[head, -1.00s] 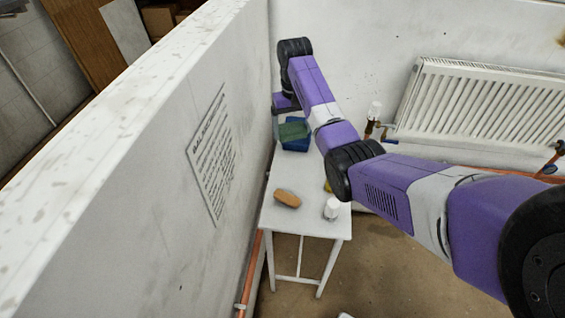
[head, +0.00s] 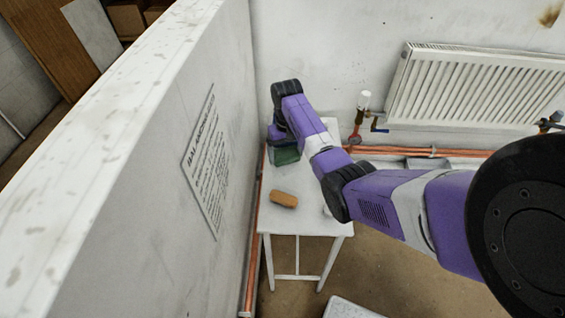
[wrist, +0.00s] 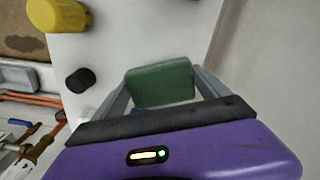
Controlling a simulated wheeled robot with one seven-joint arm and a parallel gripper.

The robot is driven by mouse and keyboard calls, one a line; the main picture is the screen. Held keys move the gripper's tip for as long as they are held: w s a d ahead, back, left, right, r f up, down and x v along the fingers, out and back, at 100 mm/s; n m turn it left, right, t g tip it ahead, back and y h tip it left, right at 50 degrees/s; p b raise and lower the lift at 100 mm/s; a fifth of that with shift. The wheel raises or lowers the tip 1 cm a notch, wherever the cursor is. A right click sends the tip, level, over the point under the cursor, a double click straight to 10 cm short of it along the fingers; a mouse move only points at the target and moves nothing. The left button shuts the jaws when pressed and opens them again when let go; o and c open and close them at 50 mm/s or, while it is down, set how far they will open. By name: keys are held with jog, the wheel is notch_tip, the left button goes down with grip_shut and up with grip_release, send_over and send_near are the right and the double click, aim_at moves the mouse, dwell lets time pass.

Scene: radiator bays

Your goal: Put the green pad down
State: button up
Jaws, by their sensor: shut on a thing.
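The green pad (wrist: 160,84) is between the two grey fingers of my gripper (wrist: 162,92) in the wrist view, over or on the white table (head: 290,222). In the head view the green pad (head: 286,156) shows at the table's far left end, beneath my wrist. My gripper is shut on the pad. My arm hides most of the fingers in the head view. I cannot tell whether the pad touches the tabletop.
A tan block (head: 284,200) lies mid-table. A yellow object (wrist: 66,14) and a black round piece (wrist: 78,80) show in the wrist view. A wall with a notice (head: 203,165) runs close along the left. A radiator (head: 470,88) and copper pipes (head: 400,150) are at the back.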

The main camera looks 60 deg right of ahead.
aim_at(286, 168)
jog(key=shift+f+b, duration=1.75)
jog(key=shift+f, duration=0.45)
jog(key=shift+f, duration=0.15)
jog(key=o, duration=1.3)
notch_tip(286, 168, up, 12)
jog(key=shift+r, duration=0.2)
